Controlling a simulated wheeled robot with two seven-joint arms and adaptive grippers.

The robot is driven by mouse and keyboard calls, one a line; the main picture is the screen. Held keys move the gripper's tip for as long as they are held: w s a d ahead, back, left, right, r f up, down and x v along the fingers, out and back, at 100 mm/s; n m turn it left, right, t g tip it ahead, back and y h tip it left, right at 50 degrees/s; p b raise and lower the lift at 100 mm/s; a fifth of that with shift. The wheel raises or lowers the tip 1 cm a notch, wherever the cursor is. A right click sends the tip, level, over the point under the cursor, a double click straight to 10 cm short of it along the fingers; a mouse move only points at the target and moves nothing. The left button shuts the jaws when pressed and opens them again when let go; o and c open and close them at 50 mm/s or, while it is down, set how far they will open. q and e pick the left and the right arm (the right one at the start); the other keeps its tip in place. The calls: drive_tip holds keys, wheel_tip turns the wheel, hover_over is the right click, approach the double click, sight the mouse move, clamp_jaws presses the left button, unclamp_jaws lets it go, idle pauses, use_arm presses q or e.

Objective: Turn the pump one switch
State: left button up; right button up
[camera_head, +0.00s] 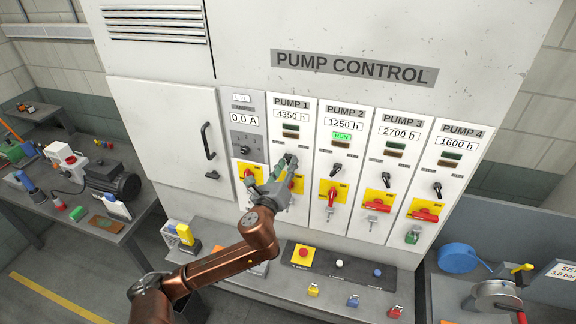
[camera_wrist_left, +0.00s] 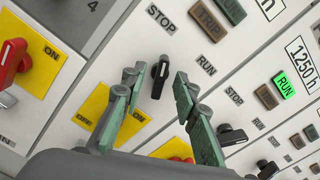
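The pump control cabinet has a PUMP 1 column (camera_head: 291,108) reading 4350 h, with unlit lamps. The pump one switch (camera_wrist_left: 161,76) is a black lever knob between STOP and RUN labels in the left wrist view; in the head view my gripper largely hides it. My left gripper (camera_head: 286,162) is in front of that column, below the lamps. In the left wrist view its fingers (camera_wrist_left: 157,92) are apart, one on each side of the black switch; I cannot tell whether they touch it. My right gripper is in neither view.
A red-handled switch on a yellow plate (camera_wrist_left: 177,148) lies just below the fingers. The pump two switch (camera_head: 336,170) stands to the right, under a lit green RUN lamp (camera_head: 342,136). A ledge with a red emergency button (camera_head: 303,251) juts out below. A workbench (camera_head: 127,238) is at left.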

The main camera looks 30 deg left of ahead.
use_arm(q)
drive_tip(key=shift+p+v, duration=0.35)
drive_tip(key=shift+v, duration=0.55)
drive_tip(key=shift+s+d, duration=0.1)
drive_tip(key=shift+s, duration=0.15)
drive_tip(key=p+v, duration=0.1)
drive_tip(key=v, duration=0.4)
drive_tip(key=shift+s+d, duration=0.1)
drive_tip(key=shift+s, duration=0.2)
